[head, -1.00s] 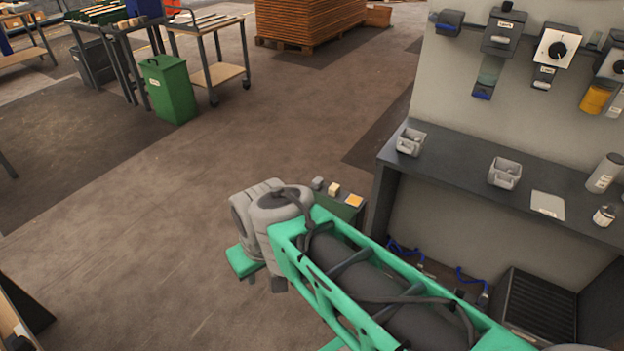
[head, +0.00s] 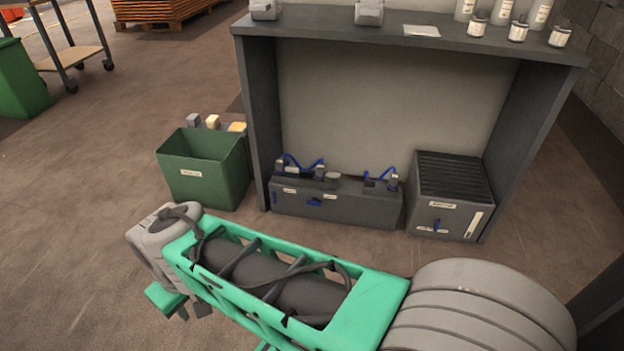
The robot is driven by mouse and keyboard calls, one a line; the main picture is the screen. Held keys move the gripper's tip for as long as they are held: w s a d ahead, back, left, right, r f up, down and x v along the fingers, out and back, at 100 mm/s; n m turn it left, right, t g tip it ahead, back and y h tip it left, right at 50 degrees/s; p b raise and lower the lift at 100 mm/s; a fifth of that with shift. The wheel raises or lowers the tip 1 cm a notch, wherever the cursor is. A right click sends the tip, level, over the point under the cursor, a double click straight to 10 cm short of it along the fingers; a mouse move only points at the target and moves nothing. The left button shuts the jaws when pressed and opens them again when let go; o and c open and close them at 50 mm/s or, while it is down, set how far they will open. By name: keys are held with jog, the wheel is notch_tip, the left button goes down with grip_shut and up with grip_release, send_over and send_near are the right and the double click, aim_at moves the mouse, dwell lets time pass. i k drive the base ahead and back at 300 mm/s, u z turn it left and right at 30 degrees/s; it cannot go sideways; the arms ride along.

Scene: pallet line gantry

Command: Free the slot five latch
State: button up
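I cannot tell which part is the slot five latch; no slot number is readable. My green arm crosses the foreground in front of both.
The dark bench (head: 410,32) stands over both units, with side panels at left and right. Small bottles (head: 519,31) and grey bins stand on its top. A green bin (head: 203,175) is at its left.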

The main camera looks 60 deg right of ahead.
aim_at(291, 170)
jog(key=z, duration=1.3)
jog(key=i, duration=0.95)
jog(key=z, duration=0.45)
